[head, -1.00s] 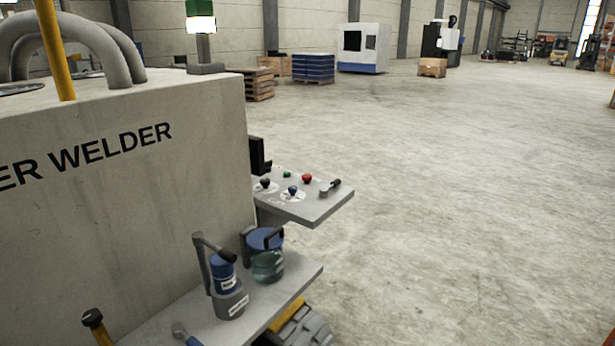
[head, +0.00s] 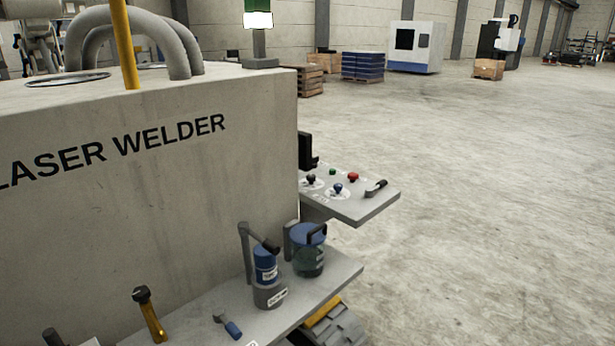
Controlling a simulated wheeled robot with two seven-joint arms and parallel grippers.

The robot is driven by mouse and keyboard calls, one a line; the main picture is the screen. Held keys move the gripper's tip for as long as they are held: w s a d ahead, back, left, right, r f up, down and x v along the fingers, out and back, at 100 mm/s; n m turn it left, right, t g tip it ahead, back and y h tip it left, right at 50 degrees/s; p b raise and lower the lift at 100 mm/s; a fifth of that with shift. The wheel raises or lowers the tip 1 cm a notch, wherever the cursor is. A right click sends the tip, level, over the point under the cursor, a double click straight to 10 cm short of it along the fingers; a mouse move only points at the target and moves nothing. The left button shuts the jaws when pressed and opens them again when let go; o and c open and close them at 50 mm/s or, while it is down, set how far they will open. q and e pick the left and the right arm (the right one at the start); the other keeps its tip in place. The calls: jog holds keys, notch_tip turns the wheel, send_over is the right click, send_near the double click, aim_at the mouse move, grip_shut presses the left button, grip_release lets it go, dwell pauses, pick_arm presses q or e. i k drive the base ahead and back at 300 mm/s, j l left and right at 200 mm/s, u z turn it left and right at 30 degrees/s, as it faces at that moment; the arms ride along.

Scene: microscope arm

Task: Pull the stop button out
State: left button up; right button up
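The red stop button (head: 353,177) is a small red knob on the grey control shelf (head: 372,208) that juts out from the right side of the laser welder (head: 150,210). It stands near the back right of the shelf. Whether it is pressed in or out is too small to tell. Neither of my grippers is in view.
Beside the red button are a green button (head: 332,171), a black knob (head: 310,179), a blue knob (head: 338,188) and a grey lever (head: 376,187). A lower shelf (head: 205,325) holds blue canisters and tools. Open floor (head: 500,220) lies to the right.

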aim_at(352, 176)
jog(key=i+l+u, duration=0.1)
jog(key=u, duration=0.75)
jog(key=i+l+u, duration=0.15)
jog(key=l+u, duration=0.55)
jog(key=l, duration=0.15)
jog(key=l+u, duration=0.35)
jog(key=l, duration=0.15)
jog(key=k+l+u, duration=0.2)
jog(key=l, duration=2.05)
jog(key=i, duration=0.1)
